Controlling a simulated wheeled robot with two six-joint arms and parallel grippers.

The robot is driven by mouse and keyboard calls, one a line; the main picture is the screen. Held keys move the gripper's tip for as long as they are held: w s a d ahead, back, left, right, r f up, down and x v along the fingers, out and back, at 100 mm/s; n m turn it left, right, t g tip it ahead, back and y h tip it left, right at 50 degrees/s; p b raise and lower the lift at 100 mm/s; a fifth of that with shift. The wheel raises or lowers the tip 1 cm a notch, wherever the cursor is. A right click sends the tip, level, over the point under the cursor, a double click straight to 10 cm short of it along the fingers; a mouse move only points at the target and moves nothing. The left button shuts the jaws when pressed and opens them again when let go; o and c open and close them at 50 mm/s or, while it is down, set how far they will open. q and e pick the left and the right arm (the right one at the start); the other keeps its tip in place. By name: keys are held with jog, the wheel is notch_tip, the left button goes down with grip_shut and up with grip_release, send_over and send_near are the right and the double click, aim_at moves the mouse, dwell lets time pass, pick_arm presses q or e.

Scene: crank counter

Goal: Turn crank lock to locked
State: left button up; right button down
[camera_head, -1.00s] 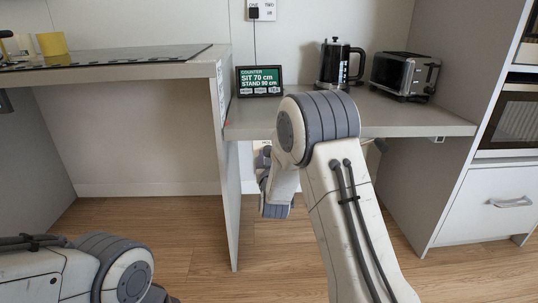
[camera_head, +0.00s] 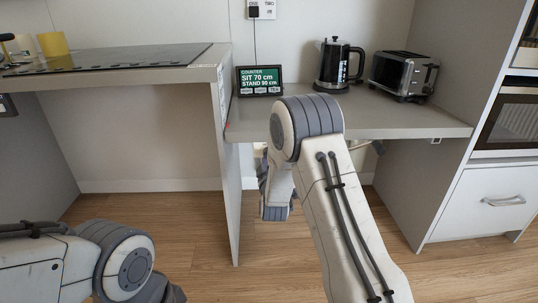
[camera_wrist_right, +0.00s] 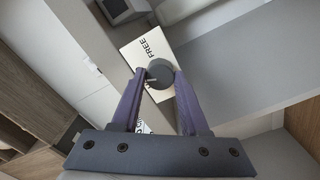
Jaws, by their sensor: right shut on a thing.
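In the right wrist view a dark round knob (camera_wrist_right: 161,71) sits between the fingertips of my right gripper (camera_wrist_right: 158,80), which is shut on it. Behind the knob is a cream plate (camera_wrist_right: 134,52) with the word FREE printed on it. More lettering lower on the plate is partly covered by the gripper, and I cannot read it. In the head view my right arm reaches down in front of the lower counter, and its gripper and the plate are hidden. My left arm shows at the lower left, with its gripper out of the picture.
The lower counter (camera_head: 400,118) carries a sign (camera_head: 259,81) reading SIT 70 cm, STAND 90 cm, a black kettle (camera_head: 338,66) and a toaster (camera_head: 402,75). A higher counter (camera_head: 120,72) with a hob stands at left. A drawer cabinet (camera_head: 480,215) stands at right.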

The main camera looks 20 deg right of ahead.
jog(key=shift+a+n+p, duration=0.1)
jog(key=shift+n+p, duration=0.7)
jog(key=shift+n, duration=1.5)
jog(key=shift+c, duration=2.1)
grip_release()
jog(key=p+v, duration=0.2)
jog(key=v, duration=0.8)
jog(key=shift+s, duration=0.25)
